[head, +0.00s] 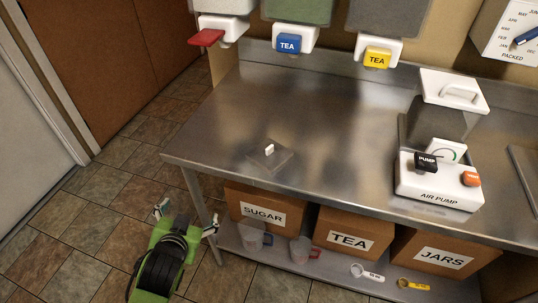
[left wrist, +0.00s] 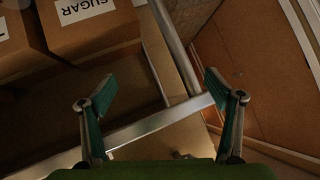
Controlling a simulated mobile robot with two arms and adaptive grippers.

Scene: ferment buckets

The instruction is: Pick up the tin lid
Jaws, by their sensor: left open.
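A flat, grey, square lid with a small pale handle (head: 268,152), which looks like the tin lid, lies on the steel table (head: 330,110) near its front left part. My left gripper (head: 187,217) is open and empty, low beside the table's left front leg and well apart from the lid. Its two spread fingers also show in the left wrist view (left wrist: 160,92), with the table frame and the sugar box beyond them. The lid does not show in the left wrist view. My right gripper is not in view.
Sugar (head: 263,208), tea (head: 352,238) and jars (head: 443,255) boxes stand on the lower shelf, with jugs and scoops in front. An air pump (head: 437,182) stands on the table's right. Blue (head: 288,45) and yellow (head: 377,58) tea taps hang above the back edge.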

